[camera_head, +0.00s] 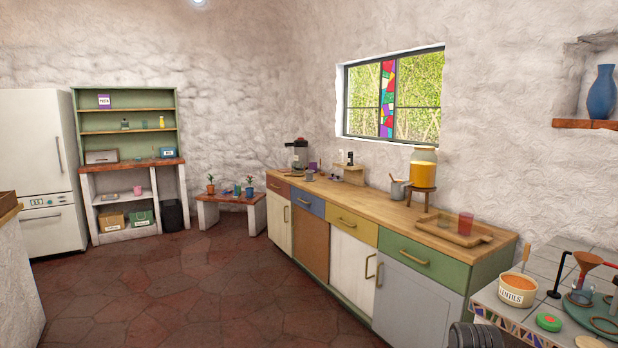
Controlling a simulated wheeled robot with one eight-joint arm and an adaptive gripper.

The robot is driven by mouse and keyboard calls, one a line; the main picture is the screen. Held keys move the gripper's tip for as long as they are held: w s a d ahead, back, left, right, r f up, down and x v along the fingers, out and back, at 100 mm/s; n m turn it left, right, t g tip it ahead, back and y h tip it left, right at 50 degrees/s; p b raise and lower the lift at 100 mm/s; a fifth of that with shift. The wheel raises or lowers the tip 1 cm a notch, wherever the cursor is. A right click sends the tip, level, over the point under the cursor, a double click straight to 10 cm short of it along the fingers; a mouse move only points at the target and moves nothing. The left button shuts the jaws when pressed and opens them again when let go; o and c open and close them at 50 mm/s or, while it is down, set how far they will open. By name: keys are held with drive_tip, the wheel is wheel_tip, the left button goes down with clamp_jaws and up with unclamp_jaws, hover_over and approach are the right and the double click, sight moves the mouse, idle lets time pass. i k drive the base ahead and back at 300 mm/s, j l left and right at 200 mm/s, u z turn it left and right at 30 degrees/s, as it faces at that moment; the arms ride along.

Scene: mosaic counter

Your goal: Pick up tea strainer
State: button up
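I cannot make out a tea strainer for certain. The mosaic-edged tiled counter (483,297) at the lower right holds small items, and the right edge of the picture cuts it off. On it a green round tray (575,312) bears an orange-brown funnel (587,262) and dark ring-shaped items (605,325), too small to identify. My gripper's fingers are not in view. A dark ridged part at the bottom edge looks like part of my arm.
A lettered bowl (517,292) of orange contents and a green round lid-like item (549,322) stand on the tiled counter. The red stone floor (190,290) is clear.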

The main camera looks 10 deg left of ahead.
sight(309, 173)
drive_tip(key=i+j+u, duration=0.55)
drive_tip(key=i, duration=0.45)
drive_tip(key=i+j+u, duration=0.3)
drive_tip(key=i, duration=0.25)
drive_tip(key=i+u, duration=0.3)
drive_tip(key=i, duration=0.25)
drive_tip(key=i+z, duration=0.25)
drive_tip(key=i, duration=0.2)
drive_tip(key=i+j+z, duration=0.25)
drive_tip(key=i, duration=0.15)
drive_tip(key=i+j+z, duration=0.25)
drive_tip(key=i, duration=0.2)
drive_tip(key=i+j+z, duration=0.15)
drive_tip(key=i+z, duration=0.15)
drive_tip(key=i, duration=0.1)
